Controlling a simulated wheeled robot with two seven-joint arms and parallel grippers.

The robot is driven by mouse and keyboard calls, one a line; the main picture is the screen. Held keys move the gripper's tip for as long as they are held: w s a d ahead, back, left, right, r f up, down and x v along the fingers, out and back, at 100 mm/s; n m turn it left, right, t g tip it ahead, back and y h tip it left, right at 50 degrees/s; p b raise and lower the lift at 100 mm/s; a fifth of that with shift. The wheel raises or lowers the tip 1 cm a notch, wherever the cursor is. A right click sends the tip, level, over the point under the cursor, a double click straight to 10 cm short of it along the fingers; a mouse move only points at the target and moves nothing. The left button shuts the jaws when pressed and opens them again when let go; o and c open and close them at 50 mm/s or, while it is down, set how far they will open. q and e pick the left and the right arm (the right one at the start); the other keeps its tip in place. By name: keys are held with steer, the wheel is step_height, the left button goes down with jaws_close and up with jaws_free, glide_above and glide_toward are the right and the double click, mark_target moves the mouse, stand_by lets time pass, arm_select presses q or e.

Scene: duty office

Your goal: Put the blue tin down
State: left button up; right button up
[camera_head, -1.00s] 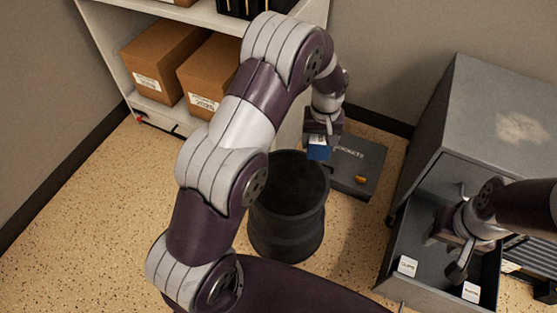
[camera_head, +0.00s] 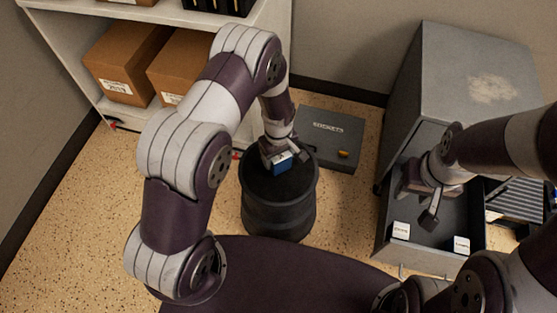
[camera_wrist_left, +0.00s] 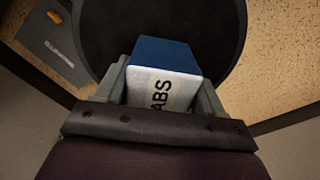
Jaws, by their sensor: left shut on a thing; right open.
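The blue tin (camera_head: 281,164) has a white label and is held in my left gripper (camera_head: 279,160), which is shut on it. In the left wrist view the tin (camera_wrist_left: 165,54) shows a white face with black letters ending in "ABS", between the two fingers (camera_wrist_left: 162,85). The tin is over the round top of a dark drum-like container (camera_head: 279,210). I cannot tell whether the tin touches it. My right gripper (camera_head: 432,200) is open over the open drawer (camera_head: 432,258) of the grey cabinet.
A dark case marked "SOCKETS" (camera_head: 331,138) lies on the floor behind the drum. A shelf (camera_head: 70,64) with cardboard boxes (camera_head: 122,66) stands at the back left. Two white-labelled items (camera_head: 401,230) are in the drawer. Floor at the left is clear.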

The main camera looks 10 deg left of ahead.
arm_select(q)
steer(key=shift+f, duration=0.9)
arm_select(e)
steer(key=shift+f, duration=0.45)
arm_select(q)
steer(key=shift+f, duration=0.2)
steer(key=o, duration=1.1)
steer(key=shift+o, duration=0.2)
